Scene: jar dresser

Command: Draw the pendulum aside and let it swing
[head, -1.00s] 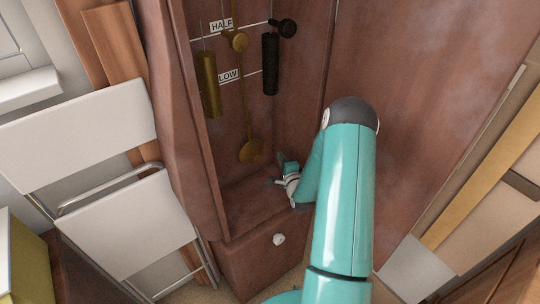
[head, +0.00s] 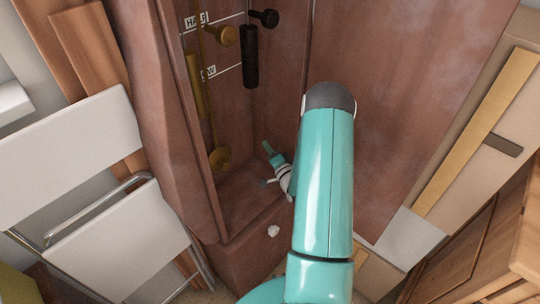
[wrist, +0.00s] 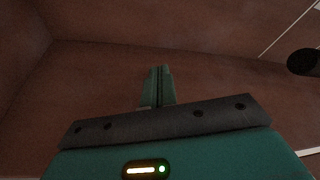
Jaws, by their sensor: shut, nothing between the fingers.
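The pendulum is a thin brass rod with a round brass bob (head: 220,158), hanging low in the open reddish-brown clock case (head: 236,208). My gripper (head: 267,147) is inside the lower case, to the right of the bob with a gap between them. Its fingers point up and are shut with nothing between them. In the wrist view the closed fingers (wrist: 159,72) stand against the bare brown case wall. The pendulum does not show in the wrist view.
A brass weight (head: 195,85) and a black weight (head: 250,57) hang above. A brass knob (head: 225,36) and a black knob (head: 264,18) stick out nearby. A white knob (head: 273,231) is on the case front. A folding chair (head: 110,240) stands left.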

